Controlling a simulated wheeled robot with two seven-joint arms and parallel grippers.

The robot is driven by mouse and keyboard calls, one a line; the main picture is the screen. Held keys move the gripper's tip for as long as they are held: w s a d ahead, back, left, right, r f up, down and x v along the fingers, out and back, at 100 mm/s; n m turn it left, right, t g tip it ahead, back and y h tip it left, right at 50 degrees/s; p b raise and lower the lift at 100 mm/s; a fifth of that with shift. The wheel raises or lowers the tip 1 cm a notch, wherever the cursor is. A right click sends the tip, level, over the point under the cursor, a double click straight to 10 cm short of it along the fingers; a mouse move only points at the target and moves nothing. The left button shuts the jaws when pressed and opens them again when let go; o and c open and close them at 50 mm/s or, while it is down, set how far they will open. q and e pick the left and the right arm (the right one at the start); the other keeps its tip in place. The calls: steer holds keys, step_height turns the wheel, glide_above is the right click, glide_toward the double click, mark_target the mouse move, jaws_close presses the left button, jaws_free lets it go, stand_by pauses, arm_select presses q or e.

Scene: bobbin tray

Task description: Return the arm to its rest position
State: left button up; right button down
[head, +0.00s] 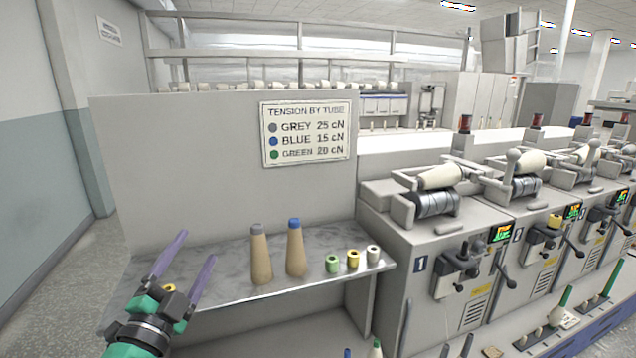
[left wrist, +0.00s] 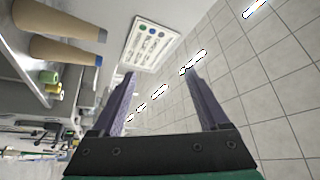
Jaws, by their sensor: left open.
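My left gripper (head: 198,247) is at the left end of the grey shelf (head: 222,292) in the head view. Its two purple fingers point up and are apart, with nothing held between them.
A grey-tipped cone (head: 260,257) and a blue-tipped cone (head: 295,251) stand on the shelf, right of my left gripper. Small green (head: 332,264), yellow (head: 353,259) and white (head: 373,255) spools stand farther right. A tension sign (head: 305,133) hangs behind. Winding machines (head: 420,238) fill the right.

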arm_select(q)
steer(key=s+a+f+n+g+y, duration=0.3)
steer(key=f+n+g, duration=0.2)
steer(key=f, duration=0.5)
steer(key=s+a+f+n+g+y, duration=0.3)
steer(key=a+f+n+g, duration=0.15)
steer(key=f, duration=0.55)
steer(key=s+d+f+n+g+h, duration=0.1)
steer(key=s+d+f+g+h, duration=0.2)
steer(key=s+f, duration=0.35)
steer(key=s+d+f+n+g+h, duration=0.1)
steer(key=s+d+f+g, duration=0.4)
steer(key=s, duration=0.3)
step_height(320, 180, down, 23)
steer(key=s+a+g, duration=0.1)
steer(key=s, duration=0.2)
steer(key=s+a+f+g, duration=0.1)
steer(key=s+a+f, duration=0.2)
steer(key=s+f, duration=1.2)
steer(key=shift+s+a+f+y+p, duration=0.15)
steer(key=shift+s+y+p, duration=0.2)
steer(key=shift+s, duration=0.55)
